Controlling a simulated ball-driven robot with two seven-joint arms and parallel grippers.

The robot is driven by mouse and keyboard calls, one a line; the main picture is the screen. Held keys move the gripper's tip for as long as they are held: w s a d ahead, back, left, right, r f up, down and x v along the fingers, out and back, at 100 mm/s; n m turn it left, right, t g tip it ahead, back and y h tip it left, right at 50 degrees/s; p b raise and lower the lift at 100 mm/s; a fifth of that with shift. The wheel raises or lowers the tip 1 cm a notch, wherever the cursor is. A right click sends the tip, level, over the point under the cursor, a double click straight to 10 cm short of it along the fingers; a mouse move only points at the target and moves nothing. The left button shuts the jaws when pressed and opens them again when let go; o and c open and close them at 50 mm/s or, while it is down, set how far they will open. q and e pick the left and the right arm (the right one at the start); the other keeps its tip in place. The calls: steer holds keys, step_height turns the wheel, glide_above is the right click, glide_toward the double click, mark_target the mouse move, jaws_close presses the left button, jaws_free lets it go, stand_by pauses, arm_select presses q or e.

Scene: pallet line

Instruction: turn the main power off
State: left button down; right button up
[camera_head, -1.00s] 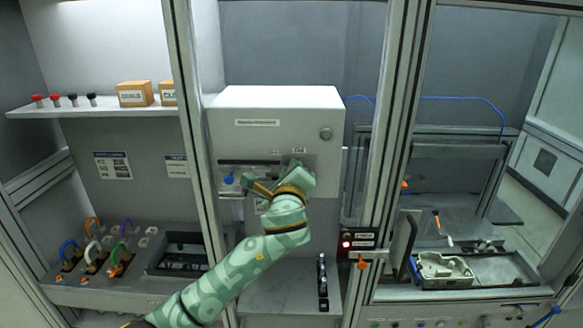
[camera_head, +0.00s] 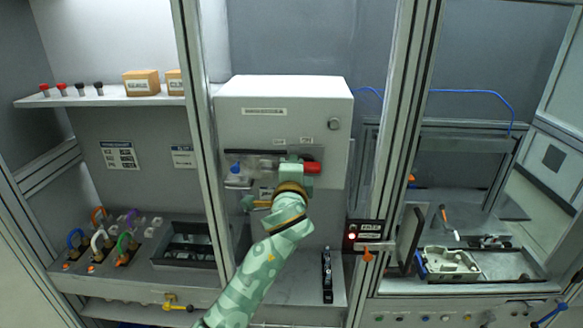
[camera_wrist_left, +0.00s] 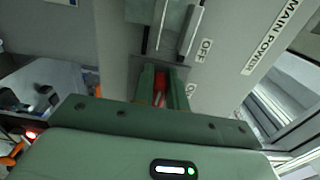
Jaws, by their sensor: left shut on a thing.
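The grey main power box (camera_head: 285,92) hangs in the middle bay of the head view, with a dark slotted panel on its front. A red handle (camera_head: 313,168) shows at the panel's right end. My left gripper (camera_head: 297,168) is at this handle. In the left wrist view the red handle (camera_wrist_left: 160,82) sits between the fingers of my left gripper (camera_wrist_left: 162,88), which is shut on it. The "OFF" label (camera_wrist_left: 203,50) and the "MAIN POWER" label (camera_wrist_left: 270,37) are to the right of the fingers. The rest of the switch is partly hidden by my gripper. My right gripper is out of view.
A blue knob (camera_head: 236,169) is on the panel's left. Metal posts flank the bay. A small control box (camera_head: 366,232) with a lit red light is at lower right. Padlocks (camera_head: 98,240) in several colours stand at left. A black object (camera_head: 327,275) stands below the box.

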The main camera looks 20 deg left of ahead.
arm_select(q)
steer(key=shift+d+f, duration=0.25)
steer(key=shift+f, duration=0.1)
